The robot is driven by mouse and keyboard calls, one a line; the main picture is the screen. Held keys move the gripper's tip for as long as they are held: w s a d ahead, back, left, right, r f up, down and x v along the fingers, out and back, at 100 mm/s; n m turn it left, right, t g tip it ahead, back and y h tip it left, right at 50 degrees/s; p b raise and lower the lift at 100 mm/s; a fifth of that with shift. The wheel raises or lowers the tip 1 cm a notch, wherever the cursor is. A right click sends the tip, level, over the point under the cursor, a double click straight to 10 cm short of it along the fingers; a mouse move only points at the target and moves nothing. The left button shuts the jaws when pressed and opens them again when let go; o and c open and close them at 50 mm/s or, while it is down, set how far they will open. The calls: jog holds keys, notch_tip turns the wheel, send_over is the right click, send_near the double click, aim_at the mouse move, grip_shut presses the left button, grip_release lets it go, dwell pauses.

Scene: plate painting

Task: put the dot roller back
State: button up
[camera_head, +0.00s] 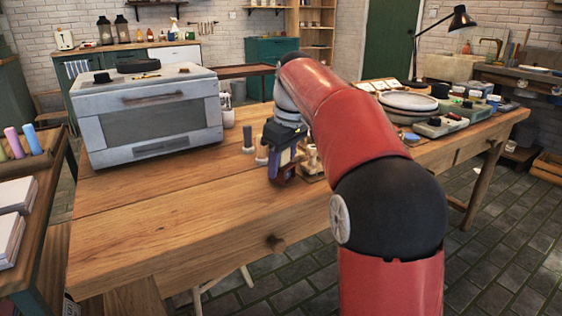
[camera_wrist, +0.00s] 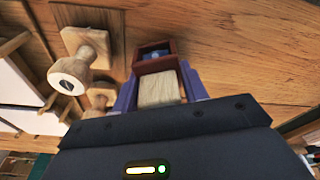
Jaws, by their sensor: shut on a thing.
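In the wrist view my gripper (camera_wrist: 158,92) has its two purple fingers shut on the pale wooden handle of a tool, which I take to be the dot roller (camera_wrist: 158,90). Beyond the handle is a dark red-brown, box-like frame with something blue inside. In the head view my gripper (camera_head: 284,178) is low over the front middle of the wooden table (camera_head: 190,220), and I cannot make out the held tool clearly there. Whether the tool touches the table cannot be told.
Wooden knob-handled pieces (camera_wrist: 86,55) stand close left of my gripper in the wrist view. A grey oven (camera_head: 150,115) stands on the table's left. Plates (camera_head: 408,102) and paint trays (camera_head: 440,125) lie on the right. The table's front left is clear.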

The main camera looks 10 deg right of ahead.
aim_at(288, 166)
jog(key=shift+f, duration=0.45)
jog(key=shift+c, duration=0.4)
jog(key=o, duration=1.1)
jog(key=shift+w, duration=0.1)
jog(key=shift+r, duration=0.1)
notch_tip(288, 166, up, 13)
jog(key=s+d+p, duration=0.1)
jog(key=s+p, duration=0.1)
jog(key=p, duration=0.2)
jog(key=s+f+m, duration=0.1)
jog(key=s+m, duration=0.2)
jog(key=s, duration=0.4)
jog(key=s+f+m+t, duration=0.1)
jog(key=s+f, duration=0.5)
jog(key=s+f+m+t+h, duration=0.1)
jog(key=s+f+m, duration=0.1)
jog(key=s+f, duration=0.4)
jog(key=s+f+m+t, duration=0.1)
jog(key=s+f+m, duration=0.1)
jog(key=s+f, duration=0.5)
jog(key=shift+s+a+f+t, duration=0.1)
jog(key=shift+s+a+t, duration=0.3)
jog(key=shift+s, duration=0.2)
